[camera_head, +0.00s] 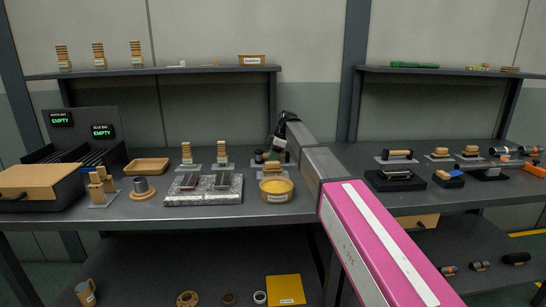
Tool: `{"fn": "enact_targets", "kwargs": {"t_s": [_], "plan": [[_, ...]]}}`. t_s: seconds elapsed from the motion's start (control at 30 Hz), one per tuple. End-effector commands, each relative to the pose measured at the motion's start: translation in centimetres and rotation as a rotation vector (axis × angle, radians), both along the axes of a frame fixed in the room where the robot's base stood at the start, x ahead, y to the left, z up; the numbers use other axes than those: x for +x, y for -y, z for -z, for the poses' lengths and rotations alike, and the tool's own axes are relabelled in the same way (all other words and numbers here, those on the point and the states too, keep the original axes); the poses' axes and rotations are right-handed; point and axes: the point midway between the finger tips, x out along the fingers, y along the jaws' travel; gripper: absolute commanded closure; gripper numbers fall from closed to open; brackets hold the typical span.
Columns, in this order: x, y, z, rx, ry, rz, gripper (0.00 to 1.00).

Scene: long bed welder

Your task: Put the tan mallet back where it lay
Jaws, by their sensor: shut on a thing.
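My gripper (276,148) is at the far end of my arm, low over the back of the middle bench. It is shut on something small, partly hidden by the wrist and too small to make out. I cannot pick out the tan mallet for certain. A tan wooden piece (272,169) shows just below the gripper, behind a round yellow tub (276,189). Whether the gripper touches it I cannot tell. Two upright tan wooden stacks (187,153) (222,152) stand on grey plates to the left.
A shelf (160,72) runs above. Tools on black blocks (395,182) crowd the right bench.

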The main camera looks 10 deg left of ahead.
Motion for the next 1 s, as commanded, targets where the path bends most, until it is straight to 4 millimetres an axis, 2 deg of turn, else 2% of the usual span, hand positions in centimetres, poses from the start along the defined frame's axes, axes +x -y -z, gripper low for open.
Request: {"fn": "enact_targets", "kwargs": {"t_s": [0.23,0.27,0.3,0.33,0.6,0.73,0.87,1.0], "plan": [[0.0,0.0,0.1,0.000,0.000,0.000,1.00],[0.0,0.0,0.2,0.000,0.001,0.000,0.68],[0.0,0.0,0.1,0.000,0.001,0.000,0.55],[0.0,0.0,0.1,0.000,0.001,0.000,0.49],[0.0,0.0,0.1,0.000,0.001,0.000,0.49],[0.1,0.2,-0.6,0.000,0.002,0.001,0.49],[0.3,0.8,-2.4,0.001,0.004,0.001,0.49],[0.6,1.8,-5.1,0.001,0.004,0.001,0.49]]}}
